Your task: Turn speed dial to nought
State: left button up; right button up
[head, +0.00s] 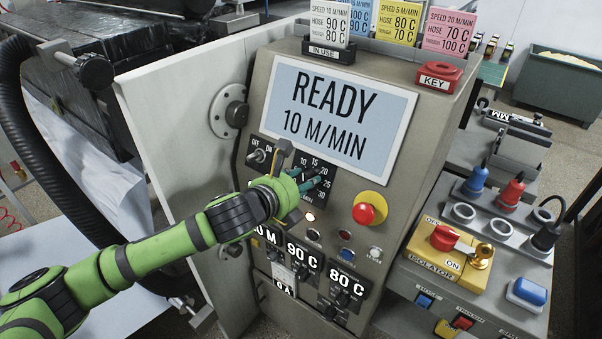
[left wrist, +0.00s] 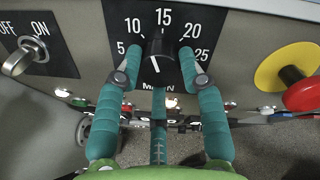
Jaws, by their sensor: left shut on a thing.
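The speed dial (left wrist: 158,46) is a black knob on a black plate, with 5, 10, 15, 20 and 25 visible around it in the left wrist view. My left gripper (left wrist: 159,66) is at the dial, one teal fingertip on each side, shut on the knob. In the head view my left gripper (head: 318,181) covers most of the knob and part of the scale. A pale mark on the knob points roughly upward, but its exact reading is hard to tell. The display (head: 336,107) reads READY 10 M/MIN. My right gripper is out of view.
The ON/OFF switch (head: 256,156) is left of the dial. A red emergency button (head: 364,213) on a yellow base stands to the right. Small lamps and lower dials (head: 342,299) lie below.

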pick_arm(q)
jog(key=n+g+p, duration=0.1)
jog(key=n+p, duration=1.2)
jog(key=n, duration=0.6)
jog(key=shift+r, duration=0.1)
jog(key=shift+n+p, duration=0.3)
jog(key=shift+n, duration=0.1)
jog(key=o, duration=1.1)
jog(key=shift+o, duration=0.2)
jog(key=shift+w+d, duration=0.1)
